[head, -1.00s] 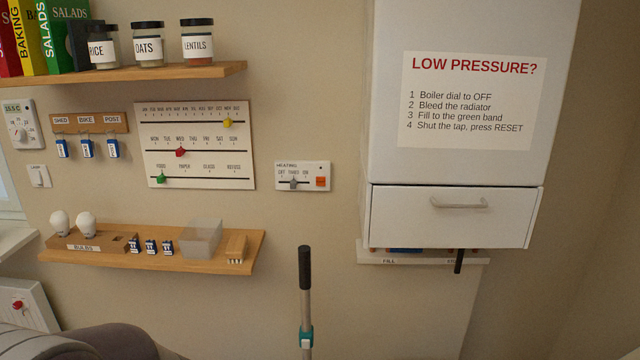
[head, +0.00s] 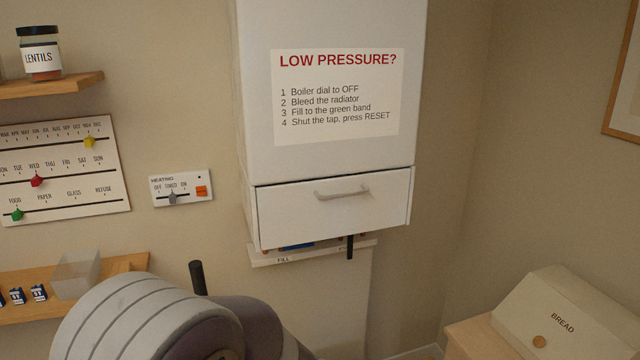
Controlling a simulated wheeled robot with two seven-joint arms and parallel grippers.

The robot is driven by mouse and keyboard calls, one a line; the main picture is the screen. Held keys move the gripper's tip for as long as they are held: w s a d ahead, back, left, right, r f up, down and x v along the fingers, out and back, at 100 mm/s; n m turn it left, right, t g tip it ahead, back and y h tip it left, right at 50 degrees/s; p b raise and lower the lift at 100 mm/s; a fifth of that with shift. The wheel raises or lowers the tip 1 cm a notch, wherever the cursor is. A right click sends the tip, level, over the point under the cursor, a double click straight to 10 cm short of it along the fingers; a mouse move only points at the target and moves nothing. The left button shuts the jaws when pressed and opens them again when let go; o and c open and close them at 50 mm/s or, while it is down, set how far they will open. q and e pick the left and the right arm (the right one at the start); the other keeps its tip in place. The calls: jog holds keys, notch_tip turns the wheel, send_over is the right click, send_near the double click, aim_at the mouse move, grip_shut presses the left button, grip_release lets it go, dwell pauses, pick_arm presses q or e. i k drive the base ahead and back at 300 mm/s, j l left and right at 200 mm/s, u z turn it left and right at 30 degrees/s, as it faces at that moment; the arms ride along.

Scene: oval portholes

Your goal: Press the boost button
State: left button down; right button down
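The heating panel (head: 181,188) is a small white plate on the wall, left of the boiler cabinet. It has a grey slider (head: 172,197) under the marks OFF, TIMED and ON, standing near the middle mark. An orange square button (head: 202,191) sits at its right side. I can read no "boost" label on it. A grey rounded link of my arm fills the bottom left of the head view, below the panel and apart from it in the picture. Neither of my grippers is in view.
The white boiler cabinet (head: 345,165) with a drawer handle (head: 342,193) juts out right of the panel. A dark-topped pole (head: 197,278) stands below the panel. Shelves and a slider calendar (head: 62,172) are at left. A bread bin (head: 562,318) is at lower right.

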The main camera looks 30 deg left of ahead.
aim_at(201, 191)
jog(key=i+j+z, duration=0.15)
jog(key=j, duration=0.25)
jog(key=j+z, duration=0.1)
jog(key=j, duration=0.8)
jog(key=i+j, duration=0.15)
jog(key=j, duration=0.4)
